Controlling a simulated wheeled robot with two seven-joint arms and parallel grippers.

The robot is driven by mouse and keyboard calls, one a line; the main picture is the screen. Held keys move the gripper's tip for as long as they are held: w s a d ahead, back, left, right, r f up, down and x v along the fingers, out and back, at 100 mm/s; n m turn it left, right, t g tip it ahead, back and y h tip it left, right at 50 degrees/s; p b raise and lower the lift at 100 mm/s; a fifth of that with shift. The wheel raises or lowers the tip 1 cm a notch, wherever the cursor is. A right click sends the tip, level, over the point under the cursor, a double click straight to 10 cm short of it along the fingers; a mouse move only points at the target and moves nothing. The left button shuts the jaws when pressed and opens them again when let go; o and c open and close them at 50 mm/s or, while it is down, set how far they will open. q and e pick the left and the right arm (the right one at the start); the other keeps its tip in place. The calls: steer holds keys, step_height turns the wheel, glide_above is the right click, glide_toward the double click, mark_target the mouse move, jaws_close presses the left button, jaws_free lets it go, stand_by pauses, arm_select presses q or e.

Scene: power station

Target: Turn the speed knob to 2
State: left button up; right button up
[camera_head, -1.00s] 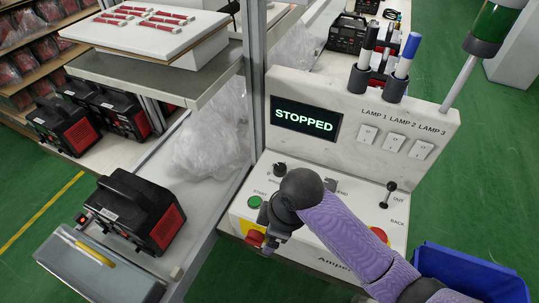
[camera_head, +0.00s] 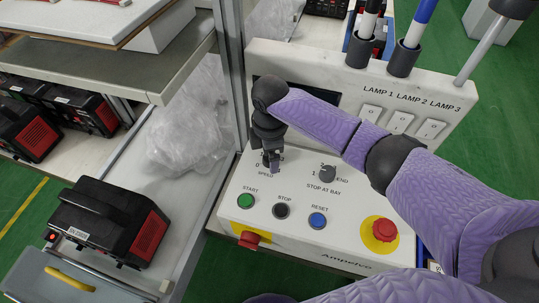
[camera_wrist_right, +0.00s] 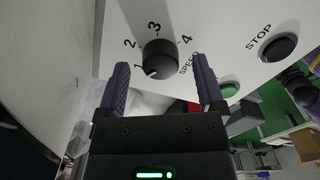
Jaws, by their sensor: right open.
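The speed knob (camera_wrist_right: 160,58) is a round black dial on the white control panel (camera_head: 345,225). Its white pointer mark faces the lower left in the right wrist view, near the printed 1; the numbers 2, 3 and 4 follow around it. In the head view the knob is mostly hidden by my right gripper (camera_head: 271,163), at the panel's upper left. My right gripper is open, and its fingers (camera_wrist_right: 160,66) lie to either side of the knob in the right wrist view. I cannot tell whether they touch it. My left gripper is not in view.
Beside the knob are a stop-at-bay knob (camera_head: 327,173) and green start (camera_head: 246,201), black stop (camera_head: 281,211) and blue reset (camera_head: 318,220) buttons. A red emergency button (camera_head: 384,230) is at right. A metal post (camera_head: 233,75) stands close left.

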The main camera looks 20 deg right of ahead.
steer(key=shift+f, duration=0.4)
